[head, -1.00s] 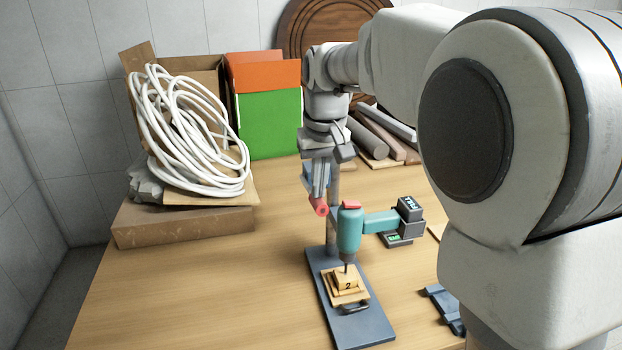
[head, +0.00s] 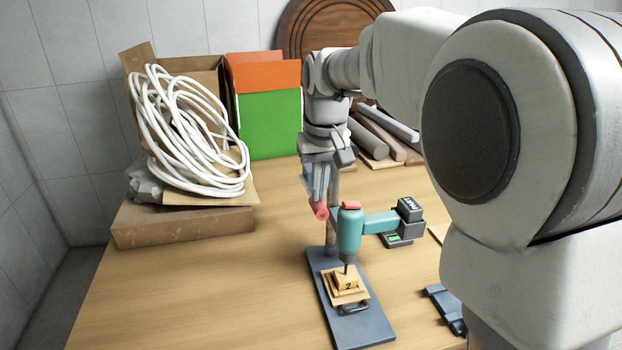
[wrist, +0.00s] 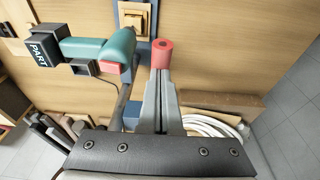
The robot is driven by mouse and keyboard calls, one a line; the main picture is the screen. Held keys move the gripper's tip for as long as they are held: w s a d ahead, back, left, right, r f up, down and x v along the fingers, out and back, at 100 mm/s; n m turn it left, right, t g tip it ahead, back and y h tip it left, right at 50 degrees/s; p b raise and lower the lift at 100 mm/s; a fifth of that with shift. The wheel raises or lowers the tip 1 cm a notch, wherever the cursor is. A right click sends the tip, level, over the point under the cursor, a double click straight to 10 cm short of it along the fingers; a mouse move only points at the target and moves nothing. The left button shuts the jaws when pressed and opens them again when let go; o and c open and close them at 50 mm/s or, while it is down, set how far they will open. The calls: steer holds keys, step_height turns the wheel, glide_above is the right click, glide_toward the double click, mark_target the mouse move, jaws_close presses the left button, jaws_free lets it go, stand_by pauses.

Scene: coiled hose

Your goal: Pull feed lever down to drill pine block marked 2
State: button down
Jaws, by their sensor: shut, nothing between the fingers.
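The pine block marked 2 (head: 347,284) sits in a light wooden holder on the blue-grey base plate (head: 366,329) of the drill stand. The teal drill (head: 349,231) stands upright above it, its bit at the block's top; I cannot tell how deep it is. The feed lever's red grip (head: 320,211) is left of the drill. It also shows in the wrist view (wrist: 163,55). My gripper (head: 318,190) is shut and empty, pointing down at the red grip. In the wrist view my fingers (wrist: 162,82) end right by the grip; contact is unclear.
A coiled white hose (head: 190,135) leans on cardboard at the left back. A blue-grey part (head: 444,305) lies at right. The table's left front is clear.

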mark_target(319, 206)
steer(key=shift+s+f+b, duration=0.1)
steer(key=shift+f+b, duration=0.55)
steer(key=shift+f, duration=1.35)
stand_by(2.3)
steer(key=shift+w+f+b, duration=0.15)
steer(key=shift+f+b, duration=0.1)
steer(key=shift+f, duration=0.5)
steer(key=shift+w+f+b, duration=0.1)
steer(key=shift+f+b, duration=0.1)
steer(key=shift+f, duration=0.5)
stand_by(2.3)
